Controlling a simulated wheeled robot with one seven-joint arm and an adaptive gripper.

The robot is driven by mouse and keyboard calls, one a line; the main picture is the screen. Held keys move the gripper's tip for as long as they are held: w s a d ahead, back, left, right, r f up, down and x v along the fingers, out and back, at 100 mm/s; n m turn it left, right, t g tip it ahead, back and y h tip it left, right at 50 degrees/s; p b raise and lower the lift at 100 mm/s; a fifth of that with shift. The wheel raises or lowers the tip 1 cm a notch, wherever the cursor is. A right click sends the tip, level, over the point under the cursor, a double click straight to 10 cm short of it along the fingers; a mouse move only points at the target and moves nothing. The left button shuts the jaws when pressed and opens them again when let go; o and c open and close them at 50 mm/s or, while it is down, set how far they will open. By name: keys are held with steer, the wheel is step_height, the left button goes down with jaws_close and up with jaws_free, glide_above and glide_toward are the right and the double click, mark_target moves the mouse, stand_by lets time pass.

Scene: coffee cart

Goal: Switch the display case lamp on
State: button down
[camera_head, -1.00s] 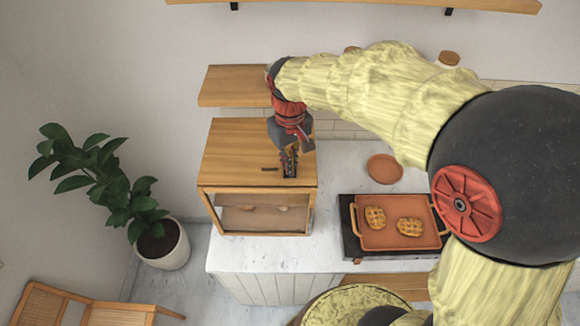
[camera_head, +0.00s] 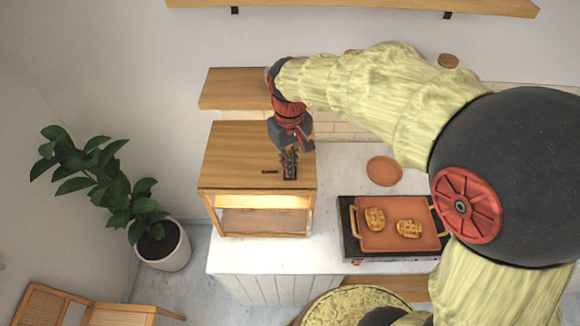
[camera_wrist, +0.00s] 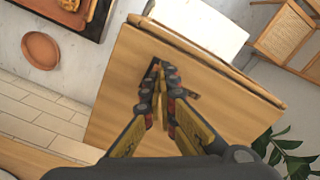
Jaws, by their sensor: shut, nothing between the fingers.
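The wooden display case (camera_head: 235,150) stands on the left part of the white counter. A warm light glows inside it behind the glass front (camera_head: 262,203), so its lamp is lit. On its top are a small dark slot (camera_head: 270,172) and a dark switch plate, mostly covered by my fingers. My gripper (camera_head: 289,172) points down at this plate, shut and empty, with its tips at or very near the top. In the wrist view my gripper (camera_wrist: 168,75) is over the case top (camera_wrist: 115,95), its tips hiding most of the dark part beneath.
An orange tray (camera_head: 380,240) with two waffle-like pastries sits on a dark base to the right. A round terracotta plate (camera_head: 384,171) lies behind it. A wooden shelf (camera_head: 232,88) is behind the case. A potted plant (camera_head: 160,243) and chair (camera_head: 88,303) stand left.

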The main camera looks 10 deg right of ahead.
steer(key=shift+r+p, duration=1.7)
steer(key=shift+r, duration=1)
steer(key=shift+f, duration=0.2)
steer(key=s+d+f+m+t+b, duration=0.2)
steer(key=s+d+f+b, duration=0.2)
steer(key=s+b, duration=0.4)
steer(key=s+d+f+m+t+b, duration=0.1)
steer(key=s+d+f+t+b, duration=0.2)
steer(key=b, duration=1)
steer(key=s+d+f, duration=0.2)
steer(key=s+f, duration=0.2)
steer(key=s, duration=0.2)
steer(key=shift+s+d+f+m+t+b, duration=0.2)
steer(key=shift+d+f+m+t+b, duration=0.1)
steer(key=shift+m+b, duration=0.1)
